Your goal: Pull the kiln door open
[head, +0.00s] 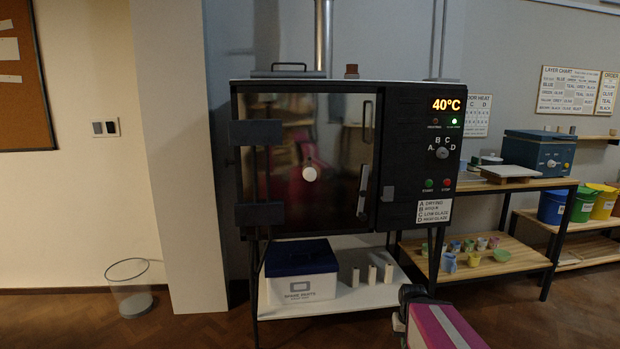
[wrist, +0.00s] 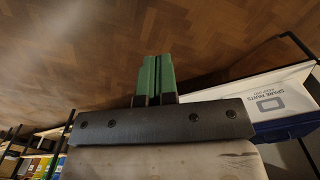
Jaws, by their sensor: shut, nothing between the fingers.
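A white round knob or plug (head: 309,174) is mid-door. In the wrist view my gripper (wrist: 155,62) has its green fingers together with nothing between them, over the wooden floor. In the head view my arm is low at the right, below and apart from the door; the fingers are not clear there.
The kiln display reads 40°C, with a green light lit. A spare parts box (head: 301,289) and several white posts sit on the shelf (head: 350,300) beneath. A wire bin (head: 130,290) stands at left. A wooden table (head: 520,184) is at right. The floor before the kiln looks clear.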

